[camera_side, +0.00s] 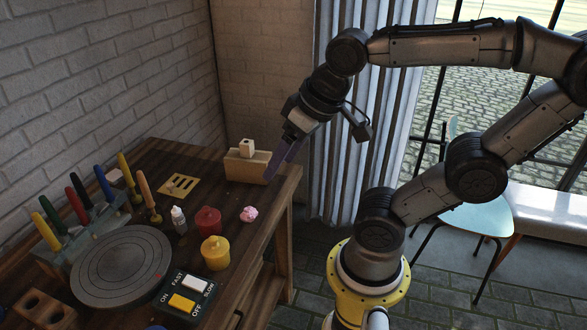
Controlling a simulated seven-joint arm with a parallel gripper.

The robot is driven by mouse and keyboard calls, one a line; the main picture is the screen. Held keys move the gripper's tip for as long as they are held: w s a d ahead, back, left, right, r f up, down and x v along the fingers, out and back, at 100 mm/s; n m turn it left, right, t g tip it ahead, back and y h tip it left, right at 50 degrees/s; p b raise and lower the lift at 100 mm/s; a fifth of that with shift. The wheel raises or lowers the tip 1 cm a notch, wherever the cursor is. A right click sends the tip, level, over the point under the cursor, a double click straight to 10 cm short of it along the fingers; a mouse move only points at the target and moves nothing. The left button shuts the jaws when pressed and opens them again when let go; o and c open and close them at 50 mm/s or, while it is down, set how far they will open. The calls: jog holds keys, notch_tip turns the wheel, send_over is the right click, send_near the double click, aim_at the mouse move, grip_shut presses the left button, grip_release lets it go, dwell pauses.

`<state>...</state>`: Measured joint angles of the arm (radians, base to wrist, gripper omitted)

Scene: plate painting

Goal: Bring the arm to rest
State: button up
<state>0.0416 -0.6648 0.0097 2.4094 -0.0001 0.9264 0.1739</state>
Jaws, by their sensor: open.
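My gripper (283,158) hangs at the end of my arm, above the right edge of the wooden table (150,152). Its purple fingers point down and to the left. They are open, and I see nothing between them. The fingertips appear close to the right end of a light wooden box (245,166) with a white cube-like piece (246,147) on it. I cannot tell whether they touch the box.
The table holds a round grey turntable (121,266), a rack of colored-handled tools (90,235), red (208,221) and yellow (216,253) pots, a white bottle (178,219), a pink lump (249,214) and a switch box (189,296).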

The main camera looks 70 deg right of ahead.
jog(key=shift+s+a+f+n, duration=0.2)
jog(key=shift+s+f+n, duration=0.2)
jog(key=shift+s+n, duration=0.2)
jog(key=shift+s+a+f+n, duration=0.2)
jog(key=shift+s+f+n, duration=0.25)
jog(key=shift+n, duration=0.15)
